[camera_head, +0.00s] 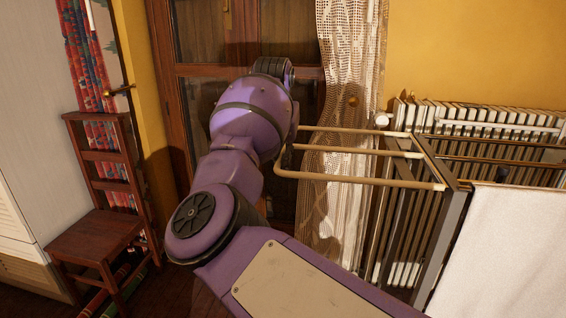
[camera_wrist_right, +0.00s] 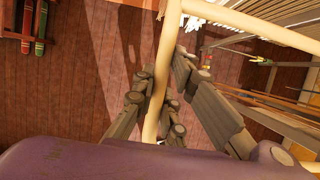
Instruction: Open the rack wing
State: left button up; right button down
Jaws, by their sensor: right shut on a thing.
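The rack wing (camera_head: 360,180) is a beige tubular frame that reaches left from the dark end frame of the drying rack (camera_head: 443,240). It stands out roughly level, with its outer end behind my right wrist. My right arm covers most of my right gripper in the head view. In the right wrist view, my right gripper (camera_wrist_right: 160,95) is shut on the wing's beige bar (camera_wrist_right: 166,45), with fingers on both sides of it. My left gripper is not in view.
A white cloth (camera_head: 510,255) hangs over the rack at right. A white radiator (camera_head: 480,112) stands behind it. A lace curtain (camera_head: 345,60) hangs before a wooden glazed door (camera_head: 195,40). A wooden chair (camera_head: 98,225) stands left. Dark floor shows between chair and arm.

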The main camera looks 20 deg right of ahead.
jog(key=shift+a, duration=0.1)
jog(key=c, duration=1.8)
grip_release()
jog(key=shift+o, duration=0.2)
jog(key=shift+r, duration=0.1)
jog(key=v, duration=1.2)
